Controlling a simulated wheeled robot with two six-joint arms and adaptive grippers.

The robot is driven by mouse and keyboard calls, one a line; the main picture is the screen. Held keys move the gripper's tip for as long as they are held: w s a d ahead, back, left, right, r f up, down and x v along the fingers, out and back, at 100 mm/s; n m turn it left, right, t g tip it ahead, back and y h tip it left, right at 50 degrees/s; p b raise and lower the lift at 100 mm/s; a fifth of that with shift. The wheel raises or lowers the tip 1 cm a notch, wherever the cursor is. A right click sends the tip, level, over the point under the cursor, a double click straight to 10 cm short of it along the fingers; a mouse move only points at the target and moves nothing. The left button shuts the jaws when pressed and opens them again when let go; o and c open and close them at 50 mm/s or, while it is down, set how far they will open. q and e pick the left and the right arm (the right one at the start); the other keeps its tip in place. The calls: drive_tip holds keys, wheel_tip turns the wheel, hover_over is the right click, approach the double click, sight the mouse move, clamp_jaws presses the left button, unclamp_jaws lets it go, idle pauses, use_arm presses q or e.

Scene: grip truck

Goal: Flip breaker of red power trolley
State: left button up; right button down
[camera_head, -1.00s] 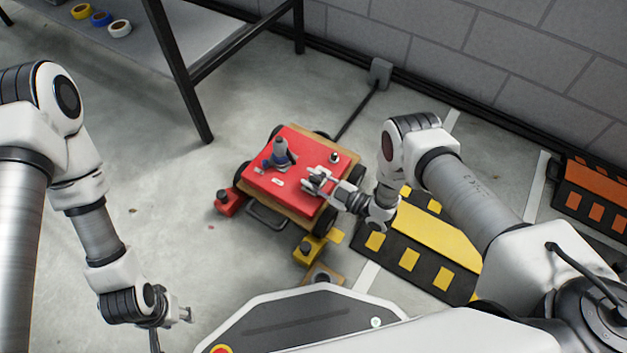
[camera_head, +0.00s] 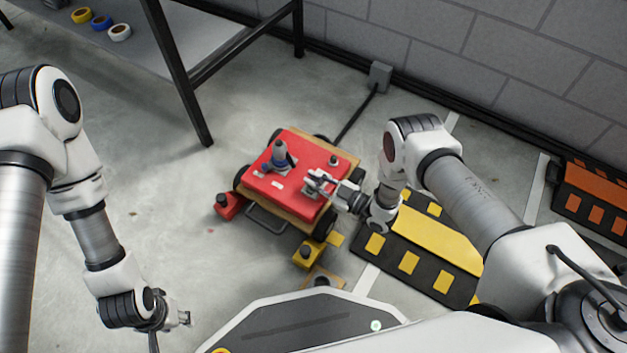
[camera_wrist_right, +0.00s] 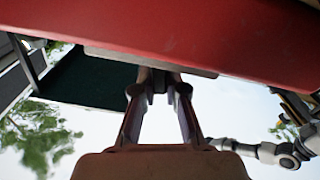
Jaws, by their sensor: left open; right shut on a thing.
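The red power trolley (camera_head: 300,160) stands on the floor in the middle of the head view, with a grey-blue plug-like fitting (camera_head: 279,155) upright on its top. My right gripper (camera_head: 316,182) is at the right part of the trolley's top. In the right wrist view the fingertips (camera_wrist_right: 160,85) are closed together on a small dark part, probably the breaker lever, close under the trolley's red body (camera_wrist_right: 200,35). The fingers hide most of that part, and its position cannot be told. My left gripper (camera_head: 180,319) is open and empty, low at the left, away from the trolley.
Red (camera_head: 229,205) and yellow (camera_head: 306,254) blocks lie by the wheels. A black cable (camera_head: 357,115) runs from the trolley to a wall box (camera_head: 380,75). A yellow-black ramp (camera_head: 430,240) lies at the right. A table (camera_head: 195,40) with tape rolls stands behind left.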

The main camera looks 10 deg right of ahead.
drive_tip(key=m, duration=0.2)
drive_tip(key=w+d+m+b, duration=0.1)
drive_tip(key=m, duration=0.1)
drive_tip(key=shift+m, duration=0.3)
drive_tip(key=shift+w+d+f+m+b, duration=0.1)
drive_tip(key=shift+w+d+m+b, duration=0.1)
drive_tip(key=shift+m, duration=0.5)
drive_tip(key=shift+w+d+f+m+b, duration=0.1)
drive_tip(key=shift+w+d+m+b, duration=0.1)
drive_tip(key=shift+m, duration=0.5)
drive_tip(key=shift+w+d+m+b, duration=0.15)
drive_tip(key=shift+m+b, duration=0.05)
drive_tip(key=shift+m, duration=0.5)
drive_tip(key=c, duration=1.5)
unclamp_jaws()
drive_tip(key=v, duration=1.2)
